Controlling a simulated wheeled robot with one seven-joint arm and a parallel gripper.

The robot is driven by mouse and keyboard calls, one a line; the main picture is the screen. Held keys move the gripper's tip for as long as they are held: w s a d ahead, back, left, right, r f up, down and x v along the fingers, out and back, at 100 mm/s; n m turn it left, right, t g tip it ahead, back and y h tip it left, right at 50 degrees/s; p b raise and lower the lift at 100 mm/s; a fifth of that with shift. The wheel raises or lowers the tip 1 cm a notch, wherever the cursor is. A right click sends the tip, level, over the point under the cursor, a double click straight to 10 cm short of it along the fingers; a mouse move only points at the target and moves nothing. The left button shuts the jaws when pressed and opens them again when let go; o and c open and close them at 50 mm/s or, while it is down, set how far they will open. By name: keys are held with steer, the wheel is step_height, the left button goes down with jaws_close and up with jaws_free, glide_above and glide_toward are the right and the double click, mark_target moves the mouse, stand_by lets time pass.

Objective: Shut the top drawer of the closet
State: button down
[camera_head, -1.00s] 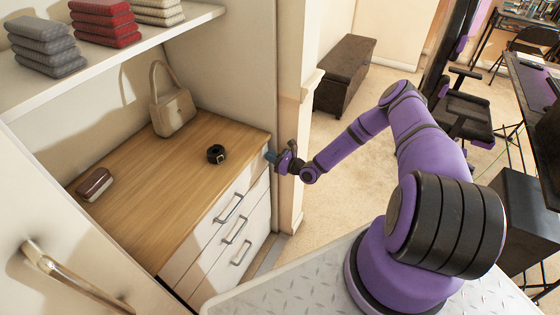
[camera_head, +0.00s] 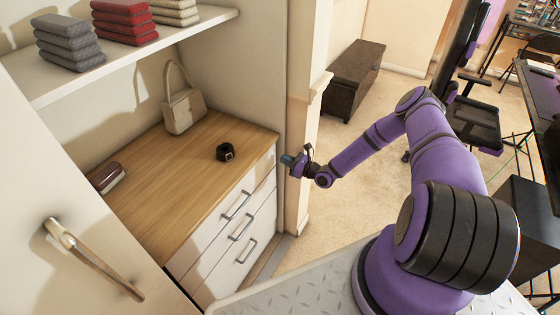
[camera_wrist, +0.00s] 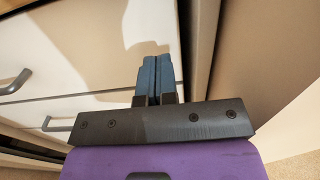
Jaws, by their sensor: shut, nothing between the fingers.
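The closet's drawer unit has a wooden top and white drawers with grey bar handles. The top drawer (camera_head: 231,219) looks about flush with the drawers below, though a small gap would be hard to see. My gripper (camera_head: 286,160) is just off the right end of the top drawer's front, near the unit's right corner. In the wrist view, the blue fingers of my gripper (camera_wrist: 158,62) are shut together and empty, pointing at the white top drawer front (camera_wrist: 75,45), whose handle (camera_wrist: 15,82) is at the left. I cannot tell whether the fingertips touch it.
A handbag (camera_head: 184,111), a coiled belt (camera_head: 225,152) and a purse (camera_head: 108,178) lie on the wooden top. Folded cloths sit on the shelf (camera_head: 150,55) above. A wall edge (camera_head: 299,165) stands right beside the unit. Open floor (camera_head: 375,190) lies to the right.

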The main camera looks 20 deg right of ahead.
steer(key=v, duration=1)
steer(key=s+a+r+n+g, duration=0.25)
steer(key=r+n+g, duration=0.35)
steer(key=r, duration=0.7)
steer(key=s+a+r+n+g, duration=0.1)
steer(key=a+r+n+g, duration=0.25)
steer(key=r+n, duration=0.6)
steer(key=s+a+r+n+g, duration=0.2)
steer(key=r+n+g, duration=0.25)
steer(key=r, duration=1.05)
steer(key=s+a+r+n+h, duration=0.3)
steer(key=s+r+n+h, duration=0.3)
steer(key=s+r, duration=0.85)
steer(key=s+d+r+n+t+h, duration=0.1)
steer(key=s+r+t+h, duration=0.3)
steer(key=s+r, duration=0.5)
steer(key=s+n, duration=0.1)
steer(key=s, duration=0.3)
steer(key=shift+d+n+t+h, duration=0.15)
steer(key=shift+n+t+h, duration=0.15)
steer(key=shift+s, duration=0.1)
